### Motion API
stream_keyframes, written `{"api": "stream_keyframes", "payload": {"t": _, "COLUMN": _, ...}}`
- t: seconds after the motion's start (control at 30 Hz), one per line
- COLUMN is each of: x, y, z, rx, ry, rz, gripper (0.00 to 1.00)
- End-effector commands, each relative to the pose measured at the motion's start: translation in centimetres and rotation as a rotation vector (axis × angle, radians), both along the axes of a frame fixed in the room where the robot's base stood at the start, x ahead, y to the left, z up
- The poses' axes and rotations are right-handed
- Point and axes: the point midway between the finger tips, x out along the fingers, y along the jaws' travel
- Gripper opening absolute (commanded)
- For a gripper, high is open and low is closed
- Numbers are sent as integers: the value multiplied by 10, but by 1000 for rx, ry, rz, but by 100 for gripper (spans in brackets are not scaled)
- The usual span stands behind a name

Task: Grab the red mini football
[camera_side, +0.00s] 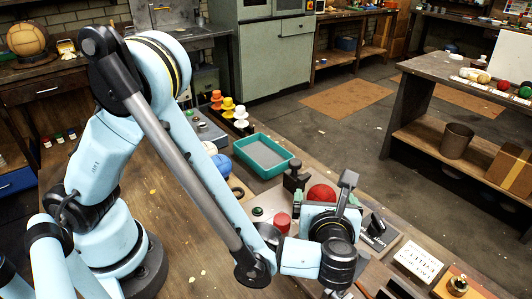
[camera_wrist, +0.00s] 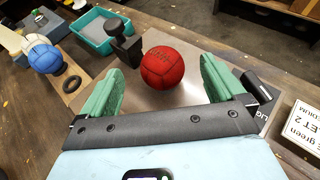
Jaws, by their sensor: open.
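The red mini football (camera_wrist: 163,67) sits on a grey metal plate (camera_wrist: 185,95) in the wrist view, ahead of my gripper and roughly centred between its fingers. In the side view the red ball (camera_side: 321,193) shows just behind my wrist, which hides its lower part. My gripper (camera_wrist: 162,80) is open, with green fingers apart to the left and right of the ball and nothing held. I cannot tell whether the fingertips reach as far as the ball.
A dark upright post (camera_wrist: 124,42) stands close left of the ball. A white printed sign (camera_wrist: 306,124) is at the right.

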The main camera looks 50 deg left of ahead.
Motion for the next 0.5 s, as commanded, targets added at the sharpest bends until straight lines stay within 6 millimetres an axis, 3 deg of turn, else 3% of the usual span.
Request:
{"api": "stream_keyframes", "payload": {"t": 0.13, "x": 2, "y": 2, "z": -18, "rx": 0, "ry": 0, "rz": 1, "gripper": 96}}
{"api": "stream_keyframes", "payload": {"t": 0.3, "x": 16, "y": 17, "z": -25, "rx": -1, "ry": 0, "rz": 4, "gripper": 96}}
{"api": "stream_keyframes", "payload": {"t": 0.5, "x": 20, "y": 20, "z": -27, "rx": -1, "ry": 1, "rz": 0, "gripper": 96}}
